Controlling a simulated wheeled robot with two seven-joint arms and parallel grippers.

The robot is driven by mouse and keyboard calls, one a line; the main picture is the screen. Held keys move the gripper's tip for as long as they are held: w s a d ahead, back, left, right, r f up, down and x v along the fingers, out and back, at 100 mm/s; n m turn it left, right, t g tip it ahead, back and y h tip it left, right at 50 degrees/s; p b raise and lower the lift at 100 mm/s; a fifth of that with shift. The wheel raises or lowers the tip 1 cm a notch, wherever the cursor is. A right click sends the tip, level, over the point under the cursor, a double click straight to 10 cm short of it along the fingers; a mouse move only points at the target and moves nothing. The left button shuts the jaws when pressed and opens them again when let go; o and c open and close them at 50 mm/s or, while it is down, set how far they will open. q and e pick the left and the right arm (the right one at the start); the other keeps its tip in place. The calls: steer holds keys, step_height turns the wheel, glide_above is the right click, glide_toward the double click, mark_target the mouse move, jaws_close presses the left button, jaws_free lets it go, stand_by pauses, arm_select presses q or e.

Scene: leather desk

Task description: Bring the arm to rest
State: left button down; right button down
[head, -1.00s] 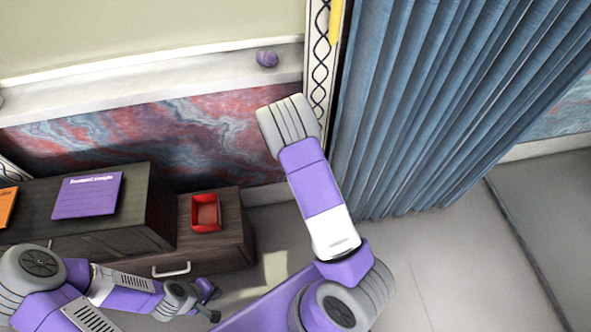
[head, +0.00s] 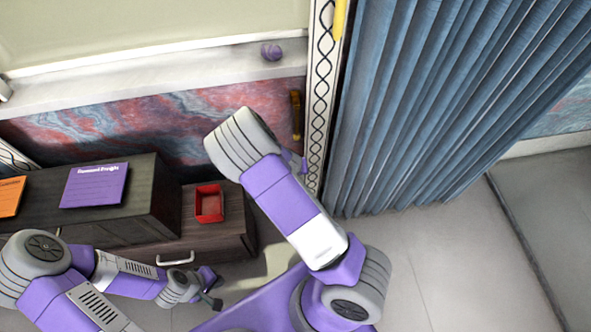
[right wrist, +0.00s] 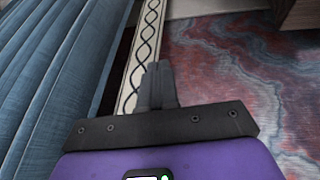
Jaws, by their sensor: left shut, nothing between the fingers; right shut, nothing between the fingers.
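My left gripper (head: 213,292) is in the lower left of the head view, low in front of the drawer unit. It is shut with nothing in it. My right arm reaches up through the middle of the head view, and its upper links hide the right gripper there. In the right wrist view my right gripper (right wrist: 158,85) is shut and empty. It points toward the patterned border strip between the curtain and the marbled surface, touching nothing that I can make out.
A red open box (head: 209,204) stands on the low drawer unit (head: 228,240). A purple sheet (head: 95,187) and an orange sheet (head: 10,196) lie on the dark cabinet (head: 160,200). A purple ball (head: 271,52) rests on the ledge. A blue curtain (head: 430,110) hangs right of my right arm.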

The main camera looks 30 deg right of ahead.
steer(key=s+a+f+g+y+p, duration=0.2)
steer(key=s+a+f+y+p, duration=0.2)
steer(key=s+a, duration=0.45)
steer(key=s+a+r+n+y+p, duration=0.2)
steer(key=s+a+r+y+p, duration=0.1)
steer(key=s+a, duration=0.5)
steer(key=a+r+y, duration=0.1)
steer(key=a+r, duration=0.1)
steer(key=shift+a+g+p, duration=0.35)
steer(key=shift+g+p, duration=0.05)
steer(key=shift+s+d, duration=0.1)
